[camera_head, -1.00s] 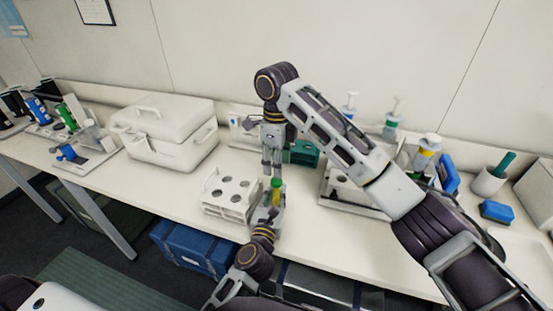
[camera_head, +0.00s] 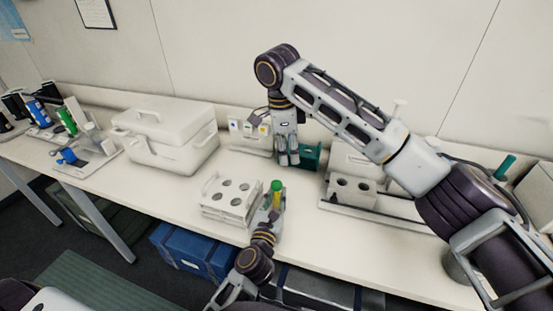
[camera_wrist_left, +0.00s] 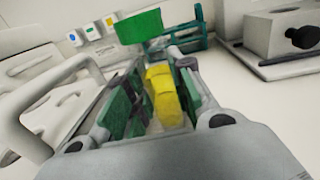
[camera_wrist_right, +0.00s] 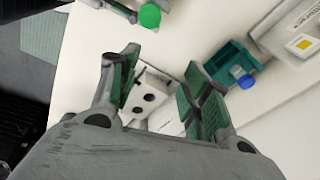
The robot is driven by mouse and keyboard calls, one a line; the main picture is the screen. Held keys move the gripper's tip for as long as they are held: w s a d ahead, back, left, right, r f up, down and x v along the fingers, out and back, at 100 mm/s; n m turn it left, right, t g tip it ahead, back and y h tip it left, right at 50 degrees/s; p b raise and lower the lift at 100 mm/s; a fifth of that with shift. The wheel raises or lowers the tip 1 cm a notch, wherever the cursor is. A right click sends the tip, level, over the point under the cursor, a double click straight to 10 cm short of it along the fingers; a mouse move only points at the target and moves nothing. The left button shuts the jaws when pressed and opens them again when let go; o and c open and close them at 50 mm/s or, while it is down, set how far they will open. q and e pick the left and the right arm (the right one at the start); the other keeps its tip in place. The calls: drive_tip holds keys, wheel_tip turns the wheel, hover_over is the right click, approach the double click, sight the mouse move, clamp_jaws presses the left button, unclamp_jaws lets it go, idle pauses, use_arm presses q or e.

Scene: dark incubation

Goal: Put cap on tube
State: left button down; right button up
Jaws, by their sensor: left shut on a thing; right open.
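My left gripper (camera_head: 272,208) is shut on an upright tube with yellow contents (camera_head: 277,201), just right of the white rack. The tube also shows between the fingers in the left wrist view (camera_wrist_left: 163,95). A green cap (camera_head: 277,186) sits at the top of the tube; how tightly it is seated I cannot tell. The cap also shows in the left wrist view (camera_wrist_left: 139,26) and the right wrist view (camera_wrist_right: 150,15), clear of my right fingers. My right gripper (camera_head: 288,161) is open and empty, behind the tube and left of the teal rack.
The white rack (camera_head: 229,197) with several holes stands left of the tube. The teal rack (camera_head: 311,158) is behind; a blue-teal round top (camera_wrist_right: 245,82) shows at it. A white cooler box (camera_head: 165,135) stands back left. A holed white block (camera_head: 352,187) stands right.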

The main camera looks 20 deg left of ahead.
drive_tip(key=n, duration=0.6)
drive_tip(key=s+a+f+n, duration=0.1)
drive_tip(key=n, duration=0.5)
drive_tip(key=s+f+n+g, duration=0.1)
drive_tip(key=n, duration=0.5)
drive_tip(key=shift+a, duration=0.2)
drive_tip(key=n, duration=0.4)
drive_tip(key=shift+s+a+n+y, duration=0.2)
drive_tip(key=shift+a+n+y, duration=0.1)
drive_tip(key=shift+n, duration=0.1)
drive_tip(key=n, duration=0.4)
drive_tip(key=shift+s+a+n, duration=0.1)
drive_tip(key=shift+s+n, duration=0.05)
drive_tip(key=shift+n, duration=0.25)
drive_tip(key=n, duration=0.4)
drive_tip(key=shift+a+n, duration=0.1)
drive_tip(key=shift+n, duration=0.3)
drive_tip(key=n, duration=0.4)
drive_tip(key=shift+f, duration=0.1)
